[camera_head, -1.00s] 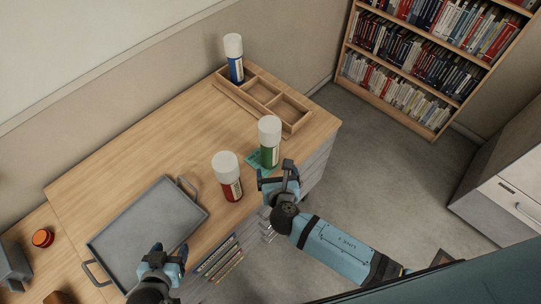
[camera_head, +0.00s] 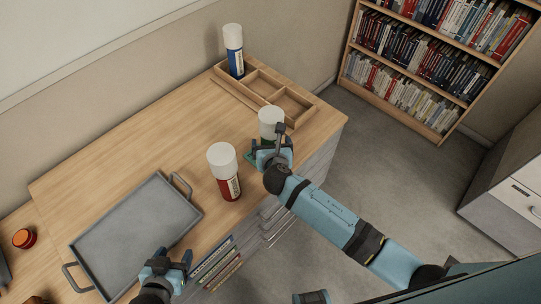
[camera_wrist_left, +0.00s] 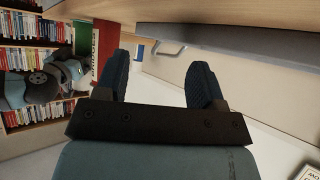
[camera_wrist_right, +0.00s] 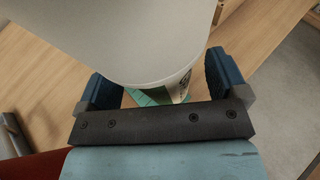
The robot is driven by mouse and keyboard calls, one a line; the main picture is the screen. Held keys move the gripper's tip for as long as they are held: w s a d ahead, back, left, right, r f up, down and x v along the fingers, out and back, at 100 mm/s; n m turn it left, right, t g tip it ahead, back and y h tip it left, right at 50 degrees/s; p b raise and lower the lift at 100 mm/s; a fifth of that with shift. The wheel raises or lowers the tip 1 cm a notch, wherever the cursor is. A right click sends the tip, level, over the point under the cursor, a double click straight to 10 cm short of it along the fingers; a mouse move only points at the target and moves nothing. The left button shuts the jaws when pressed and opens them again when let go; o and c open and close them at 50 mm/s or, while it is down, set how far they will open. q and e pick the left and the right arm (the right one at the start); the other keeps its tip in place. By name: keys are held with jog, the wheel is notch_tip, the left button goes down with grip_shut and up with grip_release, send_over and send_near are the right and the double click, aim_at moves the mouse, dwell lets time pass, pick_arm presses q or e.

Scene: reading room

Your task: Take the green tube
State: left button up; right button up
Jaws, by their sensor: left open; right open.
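The green tube has a white cap (camera_head: 271,118) and stands upright near the table's right edge in the head view. My right gripper (camera_head: 270,147) is open right at it and hides most of its green body. In the right wrist view the large white cap (camera_wrist_right: 140,35) covers much of the space above and between the two open fingers. Whether a finger touches the tube cannot be told. My left gripper (camera_head: 172,262) is open and empty, low by the table's front edge. Its fingers also show in the left wrist view (camera_wrist_left: 160,70).
A red tube (camera_head: 229,187) stands close left of my right gripper. A green mat (camera_head: 250,157) lies by the green tube. A grey tray (camera_head: 135,235) is at left. A wooden divided box (camera_head: 262,86) and a blue tube (camera_head: 236,65) stand at the back.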

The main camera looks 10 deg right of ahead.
jog(key=shift+r, duration=0.1)
jog(key=c, duration=1.6)
